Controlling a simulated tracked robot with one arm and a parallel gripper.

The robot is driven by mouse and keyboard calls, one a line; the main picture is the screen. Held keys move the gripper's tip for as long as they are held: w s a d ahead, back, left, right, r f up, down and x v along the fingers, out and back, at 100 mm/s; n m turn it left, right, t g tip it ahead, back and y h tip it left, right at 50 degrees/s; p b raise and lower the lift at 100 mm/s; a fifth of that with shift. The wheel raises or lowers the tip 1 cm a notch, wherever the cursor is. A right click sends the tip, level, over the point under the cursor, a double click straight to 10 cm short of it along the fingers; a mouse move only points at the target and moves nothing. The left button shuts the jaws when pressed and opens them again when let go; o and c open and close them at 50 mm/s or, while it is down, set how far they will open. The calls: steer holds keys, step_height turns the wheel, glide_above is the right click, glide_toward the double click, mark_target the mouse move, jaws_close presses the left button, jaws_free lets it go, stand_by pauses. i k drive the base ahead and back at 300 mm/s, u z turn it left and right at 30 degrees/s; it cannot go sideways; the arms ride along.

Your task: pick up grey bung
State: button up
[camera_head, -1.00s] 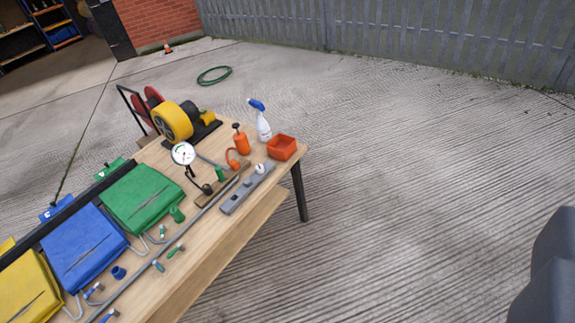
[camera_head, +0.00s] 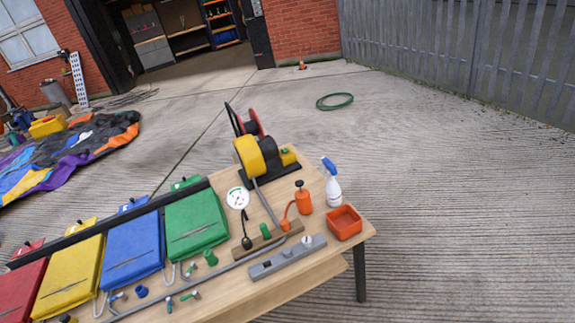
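No separate grey bung can be clearly picked out at this size. A long grey block (camera_head: 276,263) with a small white knob-like piece (camera_head: 307,241) lies near the right end of the wooden table (camera_head: 318,272). Small bung-like pieces lie on the table: a green one (camera_head: 211,258), another green one (camera_head: 265,231) and a blue one (camera_head: 142,291). A dark, partly yellow piece (camera_head: 68,318) is cut by the bottom edge. My gripper is not in view.
Red, yellow, blue and green flaps (camera_head: 195,222) line the table's left part. A yellow blower (camera_head: 252,157), dial gauge (camera_head: 237,198), orange pump bottle (camera_head: 303,198), spray bottle (camera_head: 332,185) and orange tray (camera_head: 344,222) stand near the right end. Concrete right of the table is clear.

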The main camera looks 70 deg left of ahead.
mark_target(286, 253)
steer(key=u, duration=0.75)
steer(key=i, duration=1.2)
steer(key=u, duration=0.8)
steer(key=k, duration=0.75)
steer(key=u, duration=0.25)
steer(key=i, duration=0.75)
steer(key=z, duration=0.15)
